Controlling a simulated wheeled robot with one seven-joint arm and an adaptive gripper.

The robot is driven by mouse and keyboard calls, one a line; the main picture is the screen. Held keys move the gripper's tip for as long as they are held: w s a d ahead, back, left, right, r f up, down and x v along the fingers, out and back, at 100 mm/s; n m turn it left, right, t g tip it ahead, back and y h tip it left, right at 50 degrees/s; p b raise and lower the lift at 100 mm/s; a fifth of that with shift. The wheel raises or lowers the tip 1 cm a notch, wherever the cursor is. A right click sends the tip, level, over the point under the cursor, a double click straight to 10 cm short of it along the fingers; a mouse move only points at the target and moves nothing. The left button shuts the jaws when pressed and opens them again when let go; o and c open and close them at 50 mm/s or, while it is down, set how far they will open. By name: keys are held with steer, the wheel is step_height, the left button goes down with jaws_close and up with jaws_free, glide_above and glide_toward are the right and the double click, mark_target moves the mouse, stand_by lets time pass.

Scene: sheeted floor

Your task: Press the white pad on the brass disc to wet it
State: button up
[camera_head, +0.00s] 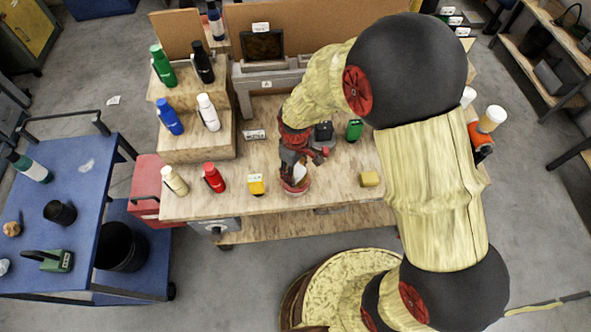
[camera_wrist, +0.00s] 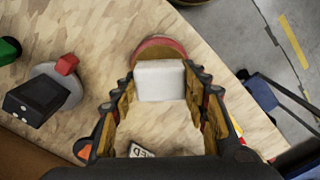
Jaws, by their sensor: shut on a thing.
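My gripper (camera_head: 293,165) is low over the front edge of the wooden bench. It is shut on the white pad (camera_wrist: 160,80), which shows as a pale block between the fingers (camera_wrist: 158,88) in the wrist view. The pad also shows in the head view (camera_head: 299,173). A round reddish-brown disc or shallow dish (camera_head: 295,188) lies at the bench edge below the gripper. In the wrist view its rim (camera_wrist: 158,46) shows just beyond the pad, which hides part of it. I cannot tell whether the pad touches it. No other clearly brass disc shows.
A yellow item (camera_head: 256,184) and a red bottle (camera_head: 214,178) stand left of the gripper.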

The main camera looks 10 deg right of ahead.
mark_target(296, 171)
steer(key=shift+s+f, duration=0.1)
steer(key=shift+f, duration=0.3)
stand_by(1.1)
steer(key=shift+r+p, duration=2.35)
steer(key=shift+r, duration=1.25)
steer(key=shift+f, duration=0.1)
